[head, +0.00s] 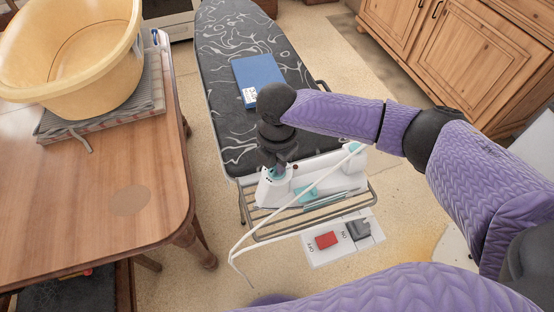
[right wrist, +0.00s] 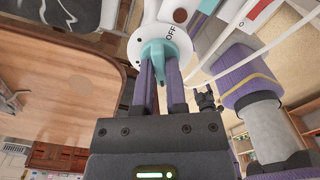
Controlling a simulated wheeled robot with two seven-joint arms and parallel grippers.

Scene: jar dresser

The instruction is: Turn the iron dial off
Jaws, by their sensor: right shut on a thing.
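The white and teal iron (head: 272,190) sits on the wire rack at the near end of the ironing board. My right gripper (head: 280,167) comes down on it from above, largely hidden in the head view by its own wrist. In the right wrist view my right gripper (right wrist: 161,72) is shut on the teal dial (right wrist: 156,48), one finger on each side of its raised grip. The word OFF is printed on the white face just right of the dial. The dial's pointer is partly hidden between the fingers. My left gripper cannot be made out in either view.
The dark patterned ironing board (head: 222,55) carries a blue book (head: 258,72). Below lies a white panel (head: 318,257) with red and grey blocks. A wooden table (head: 60,215) with a yellow basin (head: 70,65) stands left.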

